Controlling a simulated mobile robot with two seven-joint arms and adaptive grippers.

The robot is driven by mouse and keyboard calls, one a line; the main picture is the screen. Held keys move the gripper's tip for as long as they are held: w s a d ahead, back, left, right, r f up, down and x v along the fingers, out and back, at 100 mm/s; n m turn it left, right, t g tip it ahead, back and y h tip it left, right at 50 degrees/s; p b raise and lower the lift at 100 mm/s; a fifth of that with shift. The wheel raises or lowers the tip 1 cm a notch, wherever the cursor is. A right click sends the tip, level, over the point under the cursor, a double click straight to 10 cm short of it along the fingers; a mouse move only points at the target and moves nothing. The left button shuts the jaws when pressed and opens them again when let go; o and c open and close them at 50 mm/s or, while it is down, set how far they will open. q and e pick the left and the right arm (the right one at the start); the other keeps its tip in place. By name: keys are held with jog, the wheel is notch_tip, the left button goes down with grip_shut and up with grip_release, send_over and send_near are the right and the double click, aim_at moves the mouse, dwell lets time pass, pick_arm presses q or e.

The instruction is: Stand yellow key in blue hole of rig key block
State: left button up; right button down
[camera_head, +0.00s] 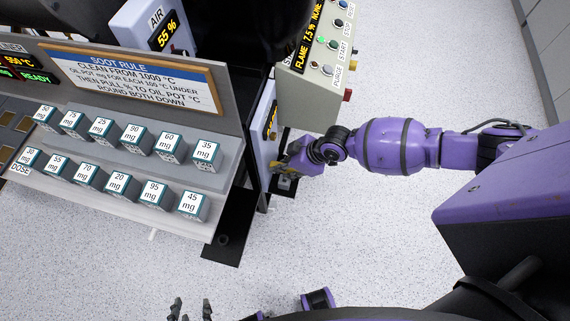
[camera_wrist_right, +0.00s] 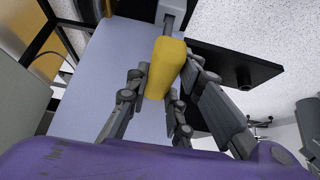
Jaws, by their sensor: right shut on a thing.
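The yellow key (camera_wrist_right: 165,68) shows as a smooth yellow tapered piece between the fingers of my right gripper (camera_wrist_right: 166,80) in the right wrist view. That gripper is shut on it. A grey bar lies just beyond the key's far end; I cannot tell whether they touch. In the head view my right gripper (camera_head: 287,174) is beside the lower part of a pale blue-white panel (camera_head: 265,120), and the key is not clear there. My left gripper (camera_head: 190,311) is at the bottom edge, fingers apart and empty. I cannot make out the rig key block or its blue hole.
A rack of dose blocks (camera_head: 150,140) stands at left below the soot rule sign (camera_head: 140,80). A button box (camera_head: 315,75) is behind my right gripper. A dark plate (camera_wrist_right: 235,68) juts out beside the key. Speckled floor (camera_head: 400,235) is open at right.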

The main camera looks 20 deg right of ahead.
jog(key=shift+f+b, duration=1.4)
jog(key=shift+f, duration=0.6)
pick_arm(q)
jog(key=s+f, duration=0.2)
jog(key=f, duration=0.1)
jog(key=shift+f, duration=0.25)
pick_arm(e)
jog(key=c, duration=1.5)
grip_release()
jog(key=shift+o, duration=0.2)
jog(key=v, duration=1.2)
jog(key=shift+w, duration=0.2)
